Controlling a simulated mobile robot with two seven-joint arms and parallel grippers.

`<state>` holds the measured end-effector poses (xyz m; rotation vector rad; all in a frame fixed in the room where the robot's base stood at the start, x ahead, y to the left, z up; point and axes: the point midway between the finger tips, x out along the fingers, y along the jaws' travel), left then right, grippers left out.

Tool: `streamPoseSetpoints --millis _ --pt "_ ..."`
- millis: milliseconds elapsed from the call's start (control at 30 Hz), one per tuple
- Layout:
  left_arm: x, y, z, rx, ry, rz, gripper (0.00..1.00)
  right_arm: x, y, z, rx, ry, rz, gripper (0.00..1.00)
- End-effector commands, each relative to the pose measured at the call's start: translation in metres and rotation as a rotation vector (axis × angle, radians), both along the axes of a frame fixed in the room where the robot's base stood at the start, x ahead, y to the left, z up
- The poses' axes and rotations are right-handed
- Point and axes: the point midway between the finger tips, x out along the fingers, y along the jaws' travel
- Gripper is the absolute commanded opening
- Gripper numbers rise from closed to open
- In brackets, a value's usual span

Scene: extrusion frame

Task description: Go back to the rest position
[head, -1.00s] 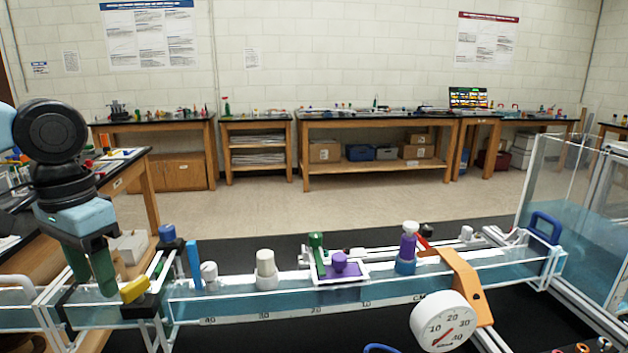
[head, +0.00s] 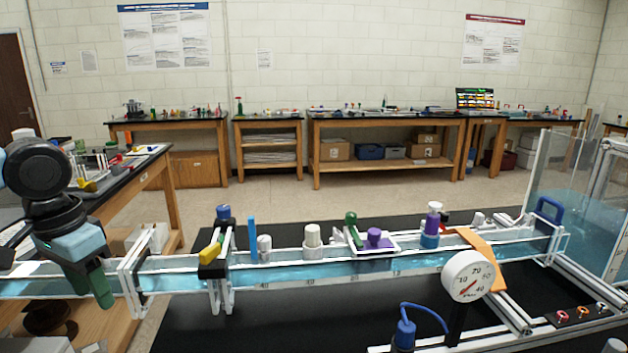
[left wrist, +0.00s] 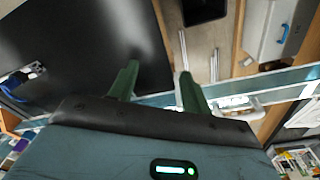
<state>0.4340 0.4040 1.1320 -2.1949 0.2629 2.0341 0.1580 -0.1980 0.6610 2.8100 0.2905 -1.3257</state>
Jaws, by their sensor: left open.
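My left gripper (head: 90,290) hangs at the left of the head view with its green fingers pointing down, beside the left part of the long clear water channel (head: 350,278). In the left wrist view its two green fingers (left wrist: 158,85) stand apart with nothing between them. The channel passes behind the fingers there. My right gripper is in neither view.
A clear tank (head: 565,180) stands right. A wooden side bench (head: 150,190) is close to my left arm.

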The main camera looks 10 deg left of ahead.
Motion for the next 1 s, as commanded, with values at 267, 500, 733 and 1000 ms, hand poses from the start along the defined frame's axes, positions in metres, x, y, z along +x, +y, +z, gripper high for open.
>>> streamPoseSetpoints --millis 267,500,733,1000 --pt "-0.005 0.060 -0.088 -0.052 -0.097 0.054 0.48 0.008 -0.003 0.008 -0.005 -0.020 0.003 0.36" --pt "-0.036 0.094 -0.196 -0.079 -0.193 0.090 0.48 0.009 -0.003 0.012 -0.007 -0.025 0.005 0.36" --pt "-0.085 0.090 -0.294 -0.097 -0.275 0.104 0.48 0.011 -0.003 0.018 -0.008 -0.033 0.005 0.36" --pt "-0.152 0.036 -0.385 -0.121 -0.375 0.097 0.48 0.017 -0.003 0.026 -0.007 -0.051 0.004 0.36"
